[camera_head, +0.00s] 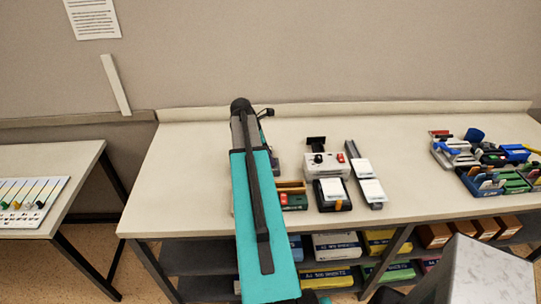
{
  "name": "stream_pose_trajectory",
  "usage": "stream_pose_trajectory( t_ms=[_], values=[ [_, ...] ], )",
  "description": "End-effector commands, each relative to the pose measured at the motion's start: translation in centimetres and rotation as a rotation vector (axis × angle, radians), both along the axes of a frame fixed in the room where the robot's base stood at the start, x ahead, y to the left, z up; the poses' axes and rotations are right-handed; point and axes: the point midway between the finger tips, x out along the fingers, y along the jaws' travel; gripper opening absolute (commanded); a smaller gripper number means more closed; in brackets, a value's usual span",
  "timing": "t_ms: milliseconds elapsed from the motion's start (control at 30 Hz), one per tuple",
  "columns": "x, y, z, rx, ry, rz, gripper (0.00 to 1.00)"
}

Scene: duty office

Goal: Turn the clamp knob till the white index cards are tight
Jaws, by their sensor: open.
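No clamp knob can be told for sure. A white device (326,168) on the table has a small black knob (318,158) and a red part on its top. A dark block with a white top (331,190) stands in front of it. To the right, a narrow grey rail (352,152) carries white card-like pieces (371,190); whether these are the index cards, and how tight they are, is too small to tell. My teal arm reaches over the table left of these things. My gripper is not clearly seen; the arm hides that area.
Wooden and green items with a red part (293,202) sit close beside my arm, partly hidden. Trays of coloured items (493,181) fill the table's right side. The table top (190,170) is clear at left. Boxes (336,245) lie on the shelf below.

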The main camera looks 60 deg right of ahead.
Motion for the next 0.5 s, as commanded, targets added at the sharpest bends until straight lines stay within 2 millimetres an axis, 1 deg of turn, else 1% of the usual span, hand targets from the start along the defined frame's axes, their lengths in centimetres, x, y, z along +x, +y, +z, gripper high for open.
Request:
stream_pose_trajectory(
  t_ms=[233, 500],
  values=[
    [-0.4, -0.4, -1.2, 0.000, 0.000, 0.000, 0.41],
    [-0.4, -0.5, -1.4, 0.000, 0.000, -0.001, 0.41]
  ],
)
